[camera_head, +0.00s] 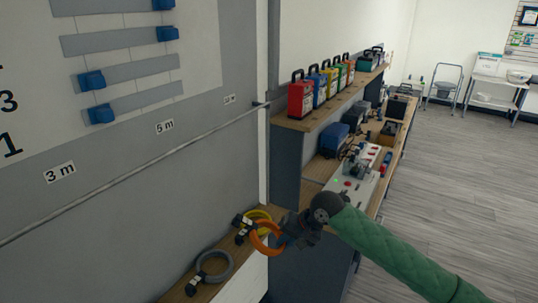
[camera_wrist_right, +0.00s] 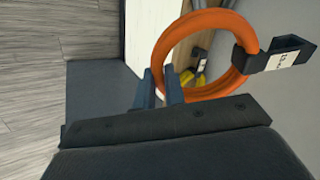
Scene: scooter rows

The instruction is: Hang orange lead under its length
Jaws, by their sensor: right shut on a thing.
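The orange lead (camera_head: 262,247) is a coiled ring at the right end of the low wooden ledge. My right gripper (camera_head: 285,238) is shut on it. In the right wrist view the orange ring (camera_wrist_right: 164,46) fills the upper middle, at the fingertips (camera_wrist_right: 160,88). Its black plug (camera_wrist_right: 280,56) carries a white tag whose text I cannot read surely. On the grey wall are the length labels "3 m" (camera_head: 59,172) and "5 m" (camera_head: 165,127), and a farther one (camera_head: 229,99) too small to read. A metal rail (camera_head: 130,174) runs below them. My left gripper is not in view.
A grey lead (camera_head: 214,278) and a yellow lead (camera_head: 258,214) lie on the wooden ledge (camera_head: 243,274). Beyond the wall's end, shelves hold a row of coloured cases (camera_head: 301,97) and equipment (camera_head: 352,180). The floor (camera_head: 455,175) at right is clear.

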